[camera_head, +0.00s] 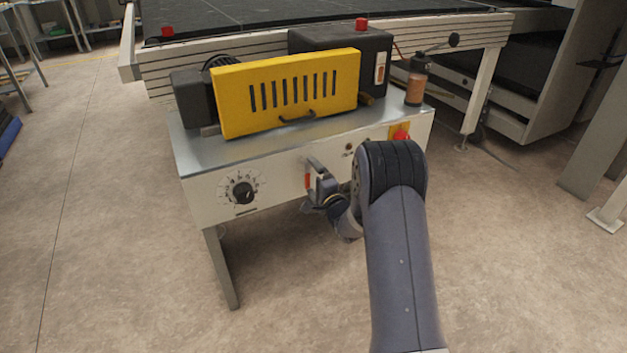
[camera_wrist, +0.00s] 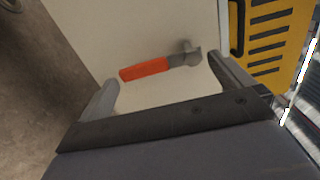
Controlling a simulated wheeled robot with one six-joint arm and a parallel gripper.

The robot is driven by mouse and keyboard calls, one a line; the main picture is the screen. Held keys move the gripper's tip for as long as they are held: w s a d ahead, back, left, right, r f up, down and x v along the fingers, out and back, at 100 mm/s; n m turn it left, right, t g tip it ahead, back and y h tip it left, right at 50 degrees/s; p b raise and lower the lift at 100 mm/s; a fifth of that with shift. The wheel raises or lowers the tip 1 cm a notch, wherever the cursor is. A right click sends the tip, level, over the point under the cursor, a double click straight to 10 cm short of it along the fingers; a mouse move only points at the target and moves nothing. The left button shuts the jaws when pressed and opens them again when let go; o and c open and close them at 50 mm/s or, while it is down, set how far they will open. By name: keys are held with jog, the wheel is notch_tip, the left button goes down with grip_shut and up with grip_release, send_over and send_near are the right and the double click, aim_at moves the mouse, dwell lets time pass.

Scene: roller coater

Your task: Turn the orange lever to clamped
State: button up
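The orange lever (camera_wrist: 146,69) shows in the wrist view on the pale front panel, with its metal shank and pivot (camera_wrist: 188,55) at its right end. It lies nearly level in that view, tilted slightly. In the head view a small part of the orange lever (camera_head: 307,181) shows beside my gripper (camera_head: 313,172), hanging downward on the machine's front panel. My gripper also shows in the wrist view (camera_wrist: 163,84), its two fingers spread wide on either side of the lever. It is open, and I see no contact with the lever.
A black dial (camera_head: 243,193) sits left of the lever on the front panel. A red knob (camera_head: 401,136) is to the right. A yellow slotted guard (camera_head: 290,92) and an amber bottle (camera_head: 417,80) stand on the machine's top (camera_head: 215,152). The floor in front is clear.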

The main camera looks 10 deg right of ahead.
jog(key=shift+s, duration=0.1)
jog(key=p+v, duration=0.2)
jog(key=v, duration=0.8)
jog(key=shift+s, duration=0.3)
jog(key=shift+d, duration=0.1)
jog(key=b+x, duration=0.2)
jog(key=x, duration=0.9)
jog(key=shift+s+d, duration=0.1)
jog(key=shift+s, duration=0.05)
